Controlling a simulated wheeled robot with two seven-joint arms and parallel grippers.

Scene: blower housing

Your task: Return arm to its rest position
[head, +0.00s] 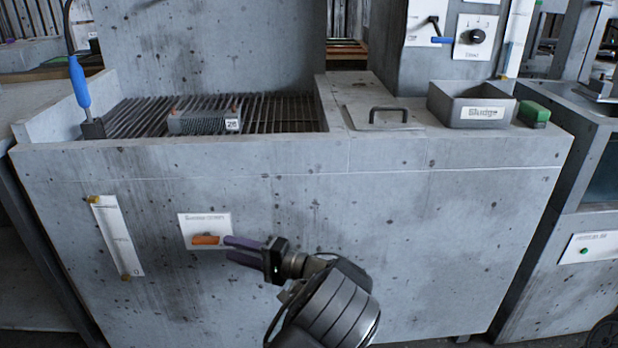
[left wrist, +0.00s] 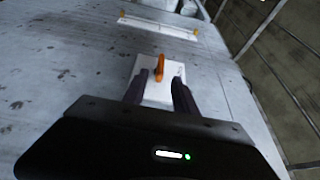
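My left gripper (head: 229,249) is in front of the blower housing's grey front wall (head: 400,230). Its two dark purple fingers point left in the head view and are apart with nothing between them. An orange handle (head: 206,240) on a white labelled plate (head: 190,220) sits just beyond the fingertips. In the left wrist view the orange handle (left wrist: 159,67) shows ahead of the open fingers (left wrist: 160,80), apparently clear of them. My right gripper is in neither view.
A slatted grate (head: 270,115) with a grey block (head: 203,122) marked 26 lies on top. A blue-handled tool (head: 80,85) stands at left. A Sludge bin (head: 470,105) and green block (head: 533,114) sit at right. A white gauge strip (head: 118,235) is left of the plate.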

